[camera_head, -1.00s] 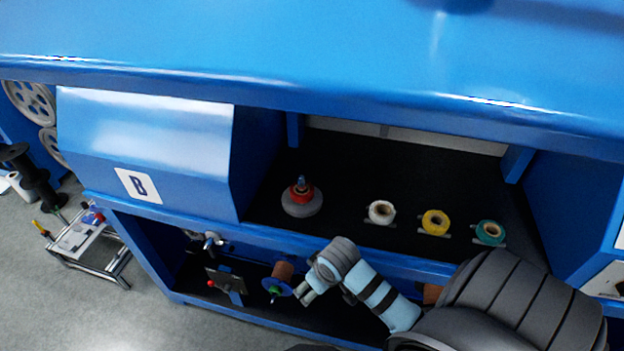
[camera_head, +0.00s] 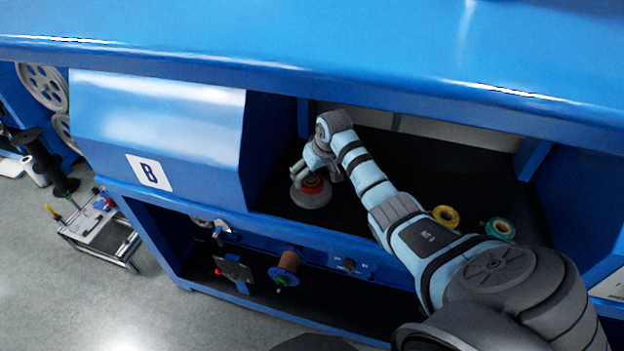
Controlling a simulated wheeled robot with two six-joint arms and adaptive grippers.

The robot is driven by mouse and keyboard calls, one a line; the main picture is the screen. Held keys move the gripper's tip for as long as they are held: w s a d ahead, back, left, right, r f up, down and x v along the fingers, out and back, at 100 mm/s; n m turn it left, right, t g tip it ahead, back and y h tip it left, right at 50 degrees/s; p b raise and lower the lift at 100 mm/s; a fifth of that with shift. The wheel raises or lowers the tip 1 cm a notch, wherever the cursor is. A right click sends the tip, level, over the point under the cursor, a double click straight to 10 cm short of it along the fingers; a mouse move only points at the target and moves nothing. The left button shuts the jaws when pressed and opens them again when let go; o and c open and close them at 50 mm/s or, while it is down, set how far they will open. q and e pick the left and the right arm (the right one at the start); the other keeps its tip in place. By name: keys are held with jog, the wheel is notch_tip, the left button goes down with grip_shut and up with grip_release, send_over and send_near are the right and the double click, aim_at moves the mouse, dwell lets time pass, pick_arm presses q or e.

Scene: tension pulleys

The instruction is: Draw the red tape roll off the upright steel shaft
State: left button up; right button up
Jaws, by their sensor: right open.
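The red tape roll (camera_head: 313,187) sits low on a round grey base (camera_head: 311,200) on the dark shelf of the blue machine. The upright steel shaft is hidden behind my right gripper. My right gripper (camera_head: 302,173) is open, just above and beside the roll at its upper left. Its fingers point down to the left. I cannot tell whether they touch the roll or stand around the shaft. My left gripper is not in view.
A yellow roll (camera_head: 446,217) and a green roll (camera_head: 500,229) lie on the shelf to the right; my arm hides the white one. A blue housing marked B (camera_head: 160,130) bounds the shelf on the left, and a blue overhang (camera_head: 300,60) runs above.

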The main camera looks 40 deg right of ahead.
jog(key=x, duration=0.3)
jog(key=shift+w+f+b, duration=0.1)
jog(key=shift+f+b, duration=0.3)
jog(key=c, duration=1.3)
jog(key=shift+o, duration=0.2)
jog(key=shift+r+p, duration=1.85)
jog(key=shift+p, duration=0.4)
jog(key=shift+p, duration=0.35)
jog(key=shift+r, duration=0.1)
